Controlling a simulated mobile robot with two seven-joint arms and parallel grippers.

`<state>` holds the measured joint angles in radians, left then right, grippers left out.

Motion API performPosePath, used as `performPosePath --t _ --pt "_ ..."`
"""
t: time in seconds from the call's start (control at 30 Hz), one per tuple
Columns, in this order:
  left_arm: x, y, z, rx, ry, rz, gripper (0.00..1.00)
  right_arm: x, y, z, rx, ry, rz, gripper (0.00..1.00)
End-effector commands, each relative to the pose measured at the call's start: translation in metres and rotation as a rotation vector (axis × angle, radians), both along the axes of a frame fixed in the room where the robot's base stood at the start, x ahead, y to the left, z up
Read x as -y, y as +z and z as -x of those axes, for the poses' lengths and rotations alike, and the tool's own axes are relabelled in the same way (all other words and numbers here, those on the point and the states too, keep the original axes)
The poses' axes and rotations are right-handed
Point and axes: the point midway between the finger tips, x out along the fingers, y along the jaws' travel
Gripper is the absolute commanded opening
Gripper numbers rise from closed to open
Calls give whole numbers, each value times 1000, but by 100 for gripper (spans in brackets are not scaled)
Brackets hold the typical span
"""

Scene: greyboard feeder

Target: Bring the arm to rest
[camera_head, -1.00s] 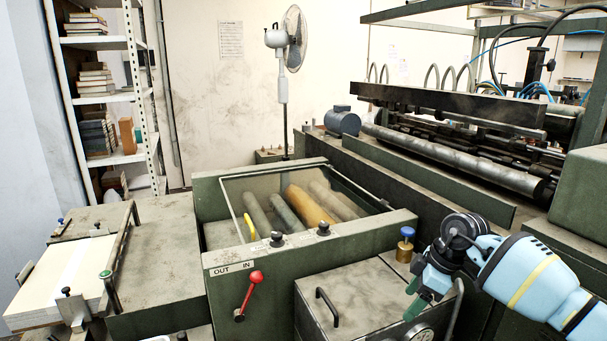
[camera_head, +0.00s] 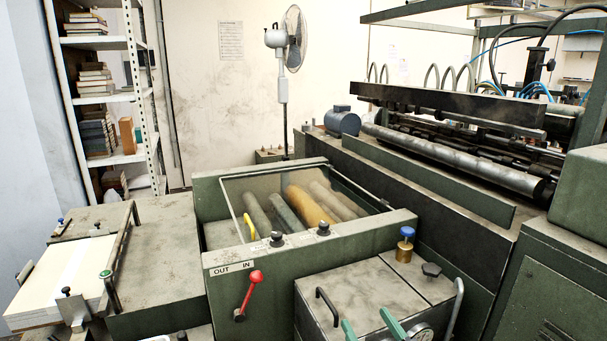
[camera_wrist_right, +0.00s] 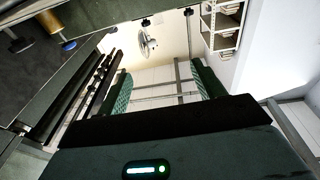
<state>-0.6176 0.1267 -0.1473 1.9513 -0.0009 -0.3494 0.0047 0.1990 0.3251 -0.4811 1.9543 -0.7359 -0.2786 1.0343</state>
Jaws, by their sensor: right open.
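My right gripper (camera_head: 367,320) shows only as two green fingers at the bottom edge of the head view, over the front of the grey-topped metal box (camera_head: 372,285). The fingers are apart with nothing between them. In the right wrist view the same gripper (camera_wrist_right: 162,85) has its two green textured fingers spread wide and empty. The rest of my right arm is out of the head view. My left gripper is not in view.
A black handle (camera_head: 326,305) and a gauge (camera_head: 424,333) are close to the right fingers. A red-knobbed lever (camera_head: 248,292), a brass knob with a blue cap (camera_head: 405,245) and the glass-covered roller bay (camera_head: 300,205) lie around them. White boards (camera_head: 65,275) lie at left.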

Motion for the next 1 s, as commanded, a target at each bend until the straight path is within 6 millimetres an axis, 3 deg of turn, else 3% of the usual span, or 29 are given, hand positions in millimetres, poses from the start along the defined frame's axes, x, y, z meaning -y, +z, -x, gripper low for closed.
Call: performPosePath --t 0.1,0.27,0.43,0.6,1.0 --pt "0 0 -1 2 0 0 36 35 -42 27 -194 -177 8 68" --pt "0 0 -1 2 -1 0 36 75 -103 82 -510 -335 81 68" --pt "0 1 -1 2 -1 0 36 99 -158 164 -870 -374 189 68" --pt "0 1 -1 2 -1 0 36 106 -182 227 -1105 -329 271 68" --pt "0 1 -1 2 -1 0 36 107 -196 329 -1438 -160 387 68"
